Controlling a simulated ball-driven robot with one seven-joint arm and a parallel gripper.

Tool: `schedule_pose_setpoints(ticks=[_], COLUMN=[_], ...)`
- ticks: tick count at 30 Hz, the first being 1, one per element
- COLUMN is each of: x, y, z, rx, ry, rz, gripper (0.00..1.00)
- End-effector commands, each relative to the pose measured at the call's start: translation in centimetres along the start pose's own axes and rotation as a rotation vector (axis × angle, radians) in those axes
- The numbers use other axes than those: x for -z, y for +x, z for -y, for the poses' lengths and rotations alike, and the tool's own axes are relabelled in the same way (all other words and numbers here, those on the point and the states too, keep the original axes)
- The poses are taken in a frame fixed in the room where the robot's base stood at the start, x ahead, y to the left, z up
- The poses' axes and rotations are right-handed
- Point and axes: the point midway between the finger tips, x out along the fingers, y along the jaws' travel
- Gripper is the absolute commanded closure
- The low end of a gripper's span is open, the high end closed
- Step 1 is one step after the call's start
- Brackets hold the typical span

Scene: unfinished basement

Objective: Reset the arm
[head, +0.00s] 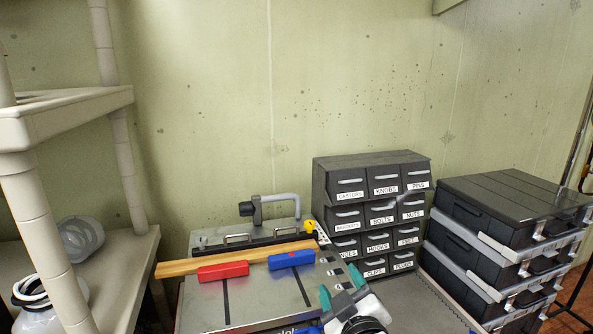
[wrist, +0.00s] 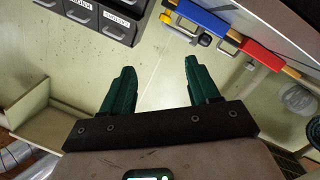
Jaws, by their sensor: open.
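My gripper (head: 341,300) is at the bottom of the head view, over the front right of a grey metal work surface. Its green fingers are apart, with nothing between them. In the wrist view my gripper (wrist: 156,85) also shows open and empty, with the pale wall beyond the fingers. The rest of my arm is mostly out of the head view.
A wooden strip (head: 240,260) with a red block (head: 223,271) and a blue block (head: 291,260) lies on the work surface (head: 255,300). A labelled drawer cabinet (head: 372,163) and stacked black cases (head: 505,210) stand right. A beige shelf (head: 75,108) stands left.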

Motion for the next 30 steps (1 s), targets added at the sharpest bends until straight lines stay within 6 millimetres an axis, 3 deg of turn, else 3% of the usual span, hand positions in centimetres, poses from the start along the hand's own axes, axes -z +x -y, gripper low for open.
schedule_pose_setpoints(ticks=[1, 6, 11, 15, 21, 24, 27, 30], x=[-3.4, -13.9, -22.3, -28.1, -32.8, -33.8, -34.1, -34.3], y=[-1.2, -6.3, -13.3, -20.9, -31.4, -34.9, -36.9, -37.6], z=[0.4, 2.1, 4.0, 5.6, 7.0, 7.3, 7.4, 7.4], rx=[0.021, 0.090, 0.153, 0.205, 0.267, 0.286, 0.297, 0.300], ry=[0.054, 0.225, 0.367, 0.475, 0.588, 0.618, 0.634, 0.640], rz=[0.090, 0.392, 0.672, 0.916, 1.211, 1.305, 1.356, 1.375], gripper=[0.39, 0.39, 0.39, 0.39, 0.39, 0.39, 0.39, 0.39])
